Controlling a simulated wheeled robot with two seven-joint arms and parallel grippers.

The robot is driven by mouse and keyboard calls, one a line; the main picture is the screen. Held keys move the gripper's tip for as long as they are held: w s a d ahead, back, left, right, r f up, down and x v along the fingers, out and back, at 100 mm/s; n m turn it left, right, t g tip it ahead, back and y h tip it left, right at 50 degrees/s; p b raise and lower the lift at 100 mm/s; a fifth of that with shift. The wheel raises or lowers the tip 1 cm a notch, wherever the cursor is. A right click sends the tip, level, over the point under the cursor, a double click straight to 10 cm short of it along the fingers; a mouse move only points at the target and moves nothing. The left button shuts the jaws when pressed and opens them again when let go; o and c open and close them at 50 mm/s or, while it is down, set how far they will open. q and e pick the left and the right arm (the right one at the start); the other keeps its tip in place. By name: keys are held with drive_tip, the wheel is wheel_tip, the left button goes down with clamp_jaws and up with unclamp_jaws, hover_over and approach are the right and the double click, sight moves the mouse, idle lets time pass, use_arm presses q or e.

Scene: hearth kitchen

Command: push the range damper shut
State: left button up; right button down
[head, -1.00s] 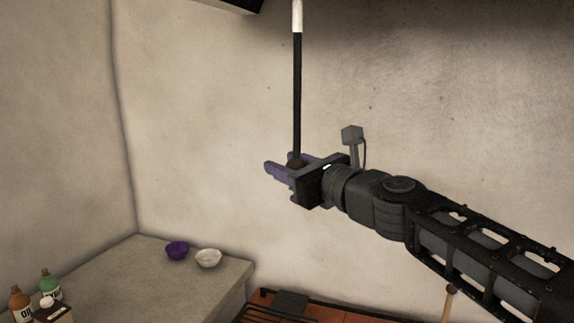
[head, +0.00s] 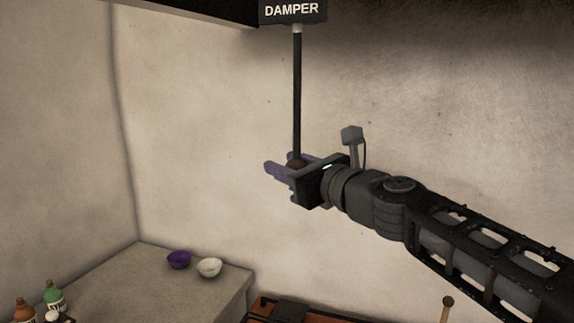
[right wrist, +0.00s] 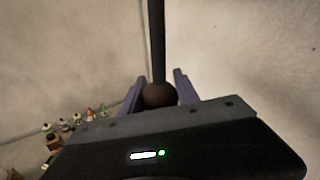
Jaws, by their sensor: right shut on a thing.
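The damper rod (head: 297,95) is a thin black vertical bar below a black plate lettered DAMPER (head: 292,10) in the head view. A short pale band shows on the rod just under the plate. A round dark brown knob (right wrist: 159,95) ends the rod at the bottom. My right gripper (head: 284,168) comes in from the right and is shut on the knob, with one purple finger on each side of it in the right wrist view. The knob is partly hidden by the gripper in the head view. My left gripper is not in view.
A dark hood edge (head: 190,8) runs along the top. At lower left, a stone counter (head: 130,285) carries a purple bowl (head: 179,260), a white bowl (head: 209,268) and bottles (head: 54,296). Part of the range top (head: 345,318) shows below my arm. Bare wall surrounds the rod.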

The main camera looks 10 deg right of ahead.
sight(294, 150)
drive_tip(key=shift+r+p, duration=0.65)
drive_tip(key=shift+r, duration=0.9)
drive_tip(key=c, duration=1.2)
unclamp_jaws()
drive_tip(key=shift+c, duration=0.2)
drive_tip(key=o, duration=0.3)
drive_tip(key=shift+f, duration=0.1)
drive_tip(key=shift+o, duration=0.2)
drive_tip(key=shift+s+f, duration=0.1)
drive_tip(key=b+v, duration=0.1)
drive_tip(key=v, duration=0.6)
drive_tip(key=shift+s+d, duration=0.15)
drive_tip(key=shift+s, duration=0.15)
